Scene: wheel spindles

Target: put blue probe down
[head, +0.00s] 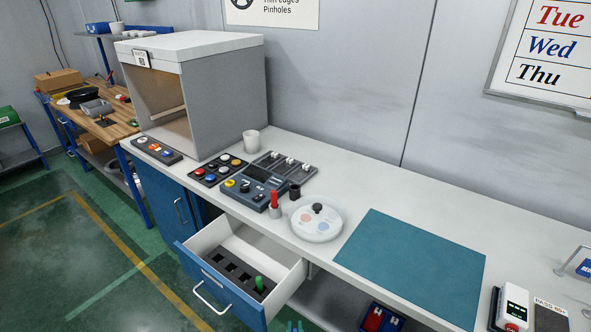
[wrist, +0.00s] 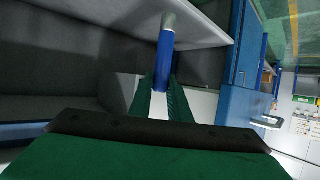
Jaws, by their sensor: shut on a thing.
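The blue probe (wrist: 164,55), with a silver tip, is held between the green fingers of my gripper (wrist: 162,88) in the wrist view. It points away from the camera, toward a grey-white surface. The open drawer (head: 222,285) in the head view holds a dark slotted insert (head: 232,268). A green probe (head: 259,284) stands in its right end, and other slots look empty. Small green and blue bits at the head view's bottom edge may be my gripper, mostly cut off.
The counter (head: 345,205) carries a control box (head: 252,187), a round white dish (head: 317,223), button trays and a teal mat (head: 410,262). A red-and-blue bin (head: 375,319) sits on the shelf below. The open drawer juts out from the counter front.

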